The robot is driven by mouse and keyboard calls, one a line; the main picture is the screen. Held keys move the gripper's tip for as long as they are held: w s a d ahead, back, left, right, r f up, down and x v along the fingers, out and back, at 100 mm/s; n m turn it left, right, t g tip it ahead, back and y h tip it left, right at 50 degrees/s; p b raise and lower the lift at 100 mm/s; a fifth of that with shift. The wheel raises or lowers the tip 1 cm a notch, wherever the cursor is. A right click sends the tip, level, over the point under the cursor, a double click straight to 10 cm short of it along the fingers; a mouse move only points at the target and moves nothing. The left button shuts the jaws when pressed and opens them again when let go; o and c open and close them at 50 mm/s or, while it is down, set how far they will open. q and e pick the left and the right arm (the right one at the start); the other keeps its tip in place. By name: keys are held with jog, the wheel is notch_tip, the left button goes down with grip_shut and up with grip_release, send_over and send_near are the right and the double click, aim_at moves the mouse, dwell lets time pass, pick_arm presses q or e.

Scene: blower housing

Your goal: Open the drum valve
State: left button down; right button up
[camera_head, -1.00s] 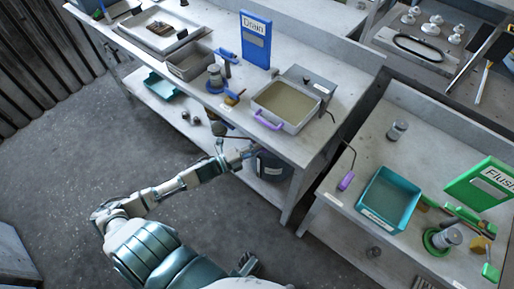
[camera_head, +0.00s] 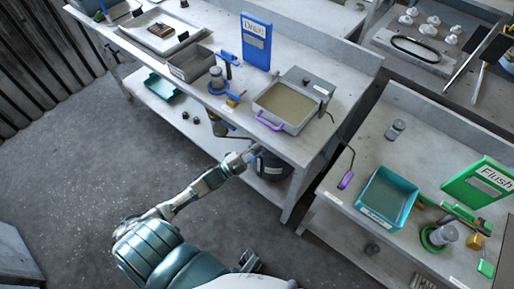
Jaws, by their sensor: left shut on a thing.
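My left gripper (camera_head: 250,155) is at the drum's upper left side, just below the bench's front edge. It is shut on a small part there, which looks like the drum valve. The valve is mostly hidden by the gripper and too small to tell its position. My right gripper is not seen.
The workbench (camera_head: 335,100) holds a tray with a purple handle (camera_head: 282,106) and a blue sign board (camera_head: 256,42). A second bench at right holds a teal bin (camera_head: 388,197). Small dark objects (camera_head: 218,127) lie on the lower shelf. The floor at left is clear.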

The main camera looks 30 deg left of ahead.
pick_arm(q)
jog(key=shift+d+f+n+t+y+p, duration=0.1)
jog(key=shift+n+t+y+p, duration=0.55)
jog(key=shift+n, duration=1.4)
jog(key=shift+d+f+n+t+y+p, duration=0.1)
jog(key=shift+n+t+y, duration=0.3)
jog(key=shift+n+y, duration=1.15)
jog(key=shift+f+n+t+y+p, duration=0.15)
jog(key=shift+n+t+p, duration=0.35)
jog(key=shift+n, duration=2.1)
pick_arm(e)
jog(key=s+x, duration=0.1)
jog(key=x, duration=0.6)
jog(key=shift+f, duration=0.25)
pick_arm(q)
jog(key=c, duration=1.2)
grip_release()
jog(key=shift+r, duration=0.15)
jog(key=v, duration=1.2)
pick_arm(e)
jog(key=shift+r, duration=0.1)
